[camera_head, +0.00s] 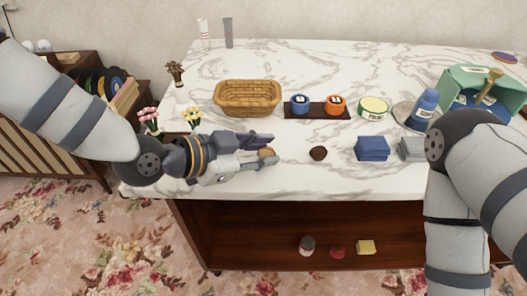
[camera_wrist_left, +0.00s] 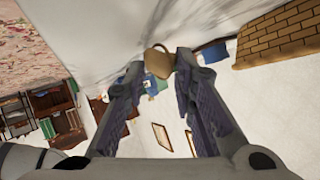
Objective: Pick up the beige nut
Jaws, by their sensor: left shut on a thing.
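The beige nut (camera_head: 265,153) is small, rounded and tan-brown. It sits between the fingertips of my left gripper (camera_head: 266,150), above the front part of the marble tabletop. In the left wrist view the nut (camera_wrist_left: 157,62) shows between the two fingertips of the left gripper (camera_wrist_left: 158,68), which is shut on it. The fingers hide part of the nut in the head view. A dark brown round thing (camera_head: 318,153) lies on the table to the right of the gripper. My right gripper is not in view; only its arm shows at the right.
A wicker basket (camera_head: 247,97) stands behind the left gripper. Blue and orange jars (camera_head: 299,104) (camera_head: 335,104) sit on a dark tray (camera_head: 317,114). Flowers (camera_head: 150,117) stand left, near the arm. A lower shelf (camera_head: 270,240) holds small items.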

